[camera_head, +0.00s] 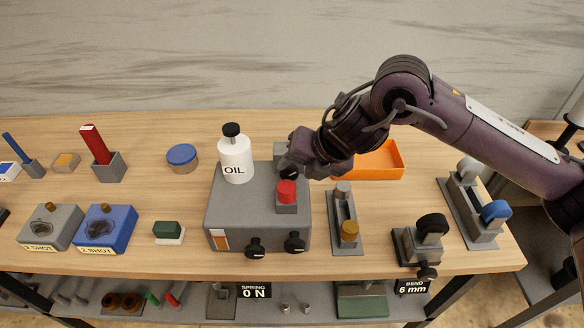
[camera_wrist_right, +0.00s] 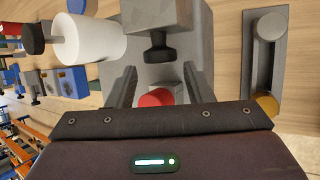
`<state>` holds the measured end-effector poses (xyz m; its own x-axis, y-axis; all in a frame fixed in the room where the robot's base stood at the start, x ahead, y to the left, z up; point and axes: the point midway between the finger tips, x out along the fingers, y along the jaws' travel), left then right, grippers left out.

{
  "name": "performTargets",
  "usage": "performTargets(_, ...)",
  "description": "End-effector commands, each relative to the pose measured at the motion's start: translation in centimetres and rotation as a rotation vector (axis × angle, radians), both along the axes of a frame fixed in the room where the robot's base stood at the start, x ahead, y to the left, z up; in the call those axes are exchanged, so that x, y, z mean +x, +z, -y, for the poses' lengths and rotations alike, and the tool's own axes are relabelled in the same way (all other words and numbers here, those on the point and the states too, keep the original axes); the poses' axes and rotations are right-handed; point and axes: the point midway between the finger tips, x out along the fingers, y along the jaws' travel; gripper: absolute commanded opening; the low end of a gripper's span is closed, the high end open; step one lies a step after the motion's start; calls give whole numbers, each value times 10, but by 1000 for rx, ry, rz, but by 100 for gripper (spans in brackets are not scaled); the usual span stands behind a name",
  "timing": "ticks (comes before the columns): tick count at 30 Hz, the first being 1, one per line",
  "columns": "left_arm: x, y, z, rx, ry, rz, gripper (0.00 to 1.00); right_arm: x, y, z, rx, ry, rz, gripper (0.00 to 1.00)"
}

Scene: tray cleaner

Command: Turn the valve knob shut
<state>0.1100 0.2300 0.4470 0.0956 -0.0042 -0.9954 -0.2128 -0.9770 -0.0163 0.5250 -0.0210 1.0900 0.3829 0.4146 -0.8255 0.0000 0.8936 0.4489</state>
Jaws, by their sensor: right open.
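A grey box (camera_head: 225,205) stands on the table with several controls. Two black knobs, a left one (camera_head: 255,249) and a right one (camera_head: 294,242), sit on its front face. A black handle (camera_wrist_right: 157,48) projects from a grey block (camera_wrist_right: 155,14) at the back of the box. A red cap (camera_head: 287,191) on a small grey block sits nearer the front. I cannot tell which is the valve knob. My right gripper (camera_wrist_right: 158,85) is open above the box, its fingers either side of the gap between handle and red cap, apparently holding nothing. My left gripper is out of view.
A white oil bottle (camera_head: 235,160) stands on the box's back left. An orange tray (camera_head: 370,174) lies behind the arm. A grey slotted fixture (camera_head: 341,208) stands to the right, and a blue-lidded jar (camera_head: 182,157) to the left. Bare table surrounds that jar.

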Motion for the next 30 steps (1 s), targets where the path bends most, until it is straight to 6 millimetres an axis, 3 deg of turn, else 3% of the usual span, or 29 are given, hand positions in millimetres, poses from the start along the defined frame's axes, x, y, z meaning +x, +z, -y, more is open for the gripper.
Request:
performTargets(7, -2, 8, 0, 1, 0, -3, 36, 12, -25, -13, -1, 1, -2, 47)
performTargets(17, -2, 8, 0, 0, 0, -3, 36, 14, -31, -16, -1, 0, 0, 47)
performTargets(25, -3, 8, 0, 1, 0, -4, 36, 14, -31, -15, -1, 0, 0, 15)
performTargets(30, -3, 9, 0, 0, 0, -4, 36, 14, -30, -16, -10, 0, 1, 15)
